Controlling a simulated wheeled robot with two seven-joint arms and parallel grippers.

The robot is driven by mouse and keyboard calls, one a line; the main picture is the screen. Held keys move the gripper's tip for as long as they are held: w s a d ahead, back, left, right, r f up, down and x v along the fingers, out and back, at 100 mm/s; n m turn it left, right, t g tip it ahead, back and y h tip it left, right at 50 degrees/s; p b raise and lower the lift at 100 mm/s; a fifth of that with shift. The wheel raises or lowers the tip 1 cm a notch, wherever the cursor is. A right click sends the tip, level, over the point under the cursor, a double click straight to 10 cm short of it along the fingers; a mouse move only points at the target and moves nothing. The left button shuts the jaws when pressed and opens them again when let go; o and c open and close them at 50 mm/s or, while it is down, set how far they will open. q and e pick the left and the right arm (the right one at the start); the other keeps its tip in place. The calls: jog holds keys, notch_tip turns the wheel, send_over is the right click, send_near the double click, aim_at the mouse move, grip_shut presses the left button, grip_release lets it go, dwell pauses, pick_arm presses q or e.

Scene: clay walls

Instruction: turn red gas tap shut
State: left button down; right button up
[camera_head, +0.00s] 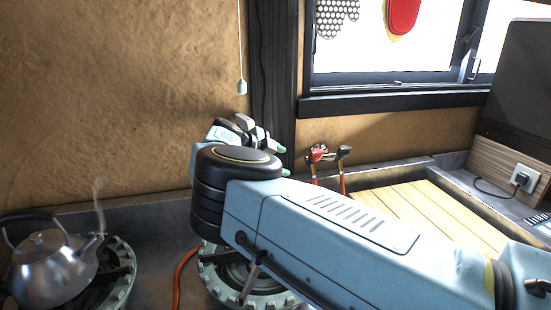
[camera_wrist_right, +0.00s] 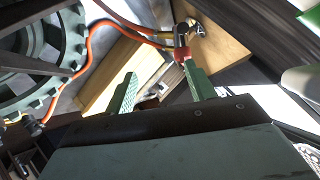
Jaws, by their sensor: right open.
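The red gas tap (camera_head: 317,153) is on the wall below the window, beside a dark tap (camera_head: 344,152). Red-orange hoses hang below them. My right gripper (camera_head: 281,161) is left of the red tap, partly hidden behind my own arm. In the right wrist view my right gripper (camera_wrist_right: 160,82) is open with nothing between its green fingers. The red tap (camera_wrist_right: 183,54) shows just past the tip of the right-hand finger, overlapping it in the picture; I cannot tell whether they touch. My left gripper is not in view.
A steaming kettle (camera_head: 53,265) stands on the left burner. Another green burner (camera_head: 215,280) sits under my right arm, with an orange hose (camera_head: 181,275) beside it. A slatted wooden board (camera_head: 440,212) lies at right. A pull cord (camera_head: 241,86) hangs by the dark post.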

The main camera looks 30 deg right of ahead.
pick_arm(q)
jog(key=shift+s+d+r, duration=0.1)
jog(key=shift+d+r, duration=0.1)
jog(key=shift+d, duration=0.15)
pick_arm(e)
jog(key=shift+a, duration=0.6)
